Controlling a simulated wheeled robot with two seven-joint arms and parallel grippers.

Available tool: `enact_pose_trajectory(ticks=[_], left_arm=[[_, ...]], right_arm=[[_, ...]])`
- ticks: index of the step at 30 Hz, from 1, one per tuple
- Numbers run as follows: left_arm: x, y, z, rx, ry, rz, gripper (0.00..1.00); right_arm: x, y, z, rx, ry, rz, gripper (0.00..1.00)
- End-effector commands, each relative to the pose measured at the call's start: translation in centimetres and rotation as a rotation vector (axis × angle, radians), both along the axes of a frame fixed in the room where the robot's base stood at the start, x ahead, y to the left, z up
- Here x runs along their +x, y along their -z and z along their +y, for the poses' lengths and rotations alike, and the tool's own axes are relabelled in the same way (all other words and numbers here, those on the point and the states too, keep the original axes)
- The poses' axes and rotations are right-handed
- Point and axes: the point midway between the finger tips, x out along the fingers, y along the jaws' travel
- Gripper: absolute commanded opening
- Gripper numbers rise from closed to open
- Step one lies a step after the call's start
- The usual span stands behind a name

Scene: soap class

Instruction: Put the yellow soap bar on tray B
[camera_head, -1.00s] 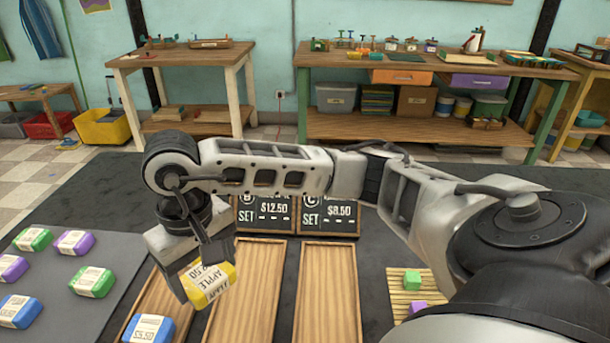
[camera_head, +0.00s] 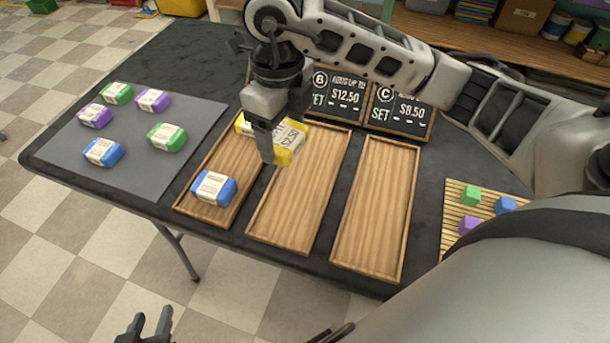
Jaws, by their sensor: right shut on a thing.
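My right gripper (camera_head: 268,143) reaches in from the right and points down, shut on the yellow soap bar (camera_head: 289,155), which has a pale label. The bar appears above the far left part of tray B (camera_head: 291,217), the middle wooden tray behind which board B (camera_head: 337,92) stands. I cannot tell its exact height. More yellow shows left of the finger; I cannot tell whether it is the same bar. The bare part of tray B that I see is empty. My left gripper (camera_head: 152,318) is open and empty at the bottom left, off the table.
The left tray (camera_head: 212,163) holds a blue soap bar (camera_head: 213,188). The right tray (camera_head: 376,215), before board C (camera_head: 399,108), is empty. A grey mat (camera_head: 185,110) at left holds several soap bars. A slatted mat (camera_head: 456,200) at right holds small cubes.

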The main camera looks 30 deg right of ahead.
Motion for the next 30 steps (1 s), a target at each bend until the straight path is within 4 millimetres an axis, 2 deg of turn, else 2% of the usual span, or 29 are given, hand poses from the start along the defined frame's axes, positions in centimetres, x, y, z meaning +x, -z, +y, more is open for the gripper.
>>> enact_pose_trajectory(ticks=[1, 6, 9, 13, 16, 20, 30], left_arm=[[0.0, 0.0, 0.0, -0.001, -0.001, -0.001, 0.36], [0.1, -0.1, 0.0, -0.003, -0.001, -0.003, 0.36], [0.1, 0.0, 0.0, -0.004, -0.001, -0.003, 0.36], [0.1, 0.0, 0.0, -0.005, -0.002, -0.003, 0.36], [0.1, 0.0, 0.0, -0.005, -0.002, -0.003, 0.36], [0.1, 0.1, 0.0, -0.005, -0.002, -0.003, 0.36], [0.0, -0.3, 0.0, -0.004, -0.003, -0.002, 0.36]], right_arm=[[0.1, 0.0, 0.1, 0.003, 0.152, 0.000, 0.47], [0.4, 0.0, 0.3, 0.006, 0.681, 0.002, 0.47], [0.6, 0.0, 0.4, 0.006, 0.948, 0.002, 0.47], [0.7, 0.0, 0.5, 0.008, 1.202, 0.003, 0.47], [0.8, 0.0, 0.5, 0.008, 1.319, 0.005, 0.47], [1.1, 0.5, -0.2, 0.005, 1.387, 0.005, 0.47], [4.7, 3.8, -7.2, 0.002, 1.396, 0.005, 0.47]])
